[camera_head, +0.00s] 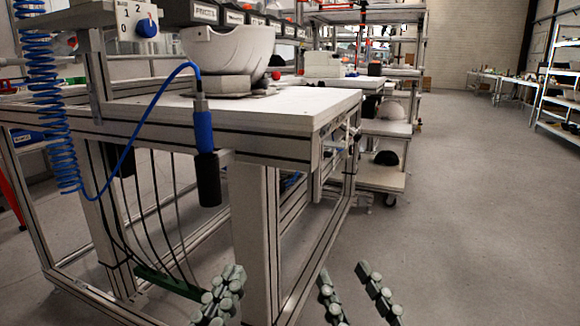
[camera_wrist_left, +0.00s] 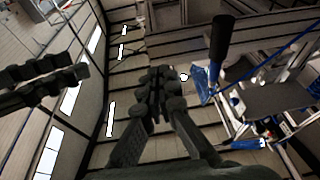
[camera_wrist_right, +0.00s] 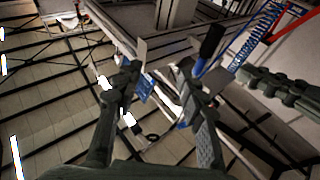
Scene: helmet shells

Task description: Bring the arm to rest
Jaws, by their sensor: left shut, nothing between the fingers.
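My left gripper (camera_head: 234,274) is low in the head view, in front of the workbench's near legs. Its fingers are together with nothing between them, as the left wrist view also shows (camera_wrist_left: 160,75). My right gripper (camera_head: 343,272) is to its right, over bare floor. Its two fingers stand apart and empty, also in the right wrist view (camera_wrist_right: 157,72). The two grippers are apart from each other. Most of both arms is outside the head view.
A workbench (camera_head: 290,105) fills the left and middle, carrying a pale helmet shell (camera_head: 228,50). A blue-and-black tool (camera_head: 205,160) hangs at its front beside a coiled blue hose (camera_head: 45,110). Shelving with dark and pale shells stands behind. The floor (camera_head: 480,200) at right is clear.

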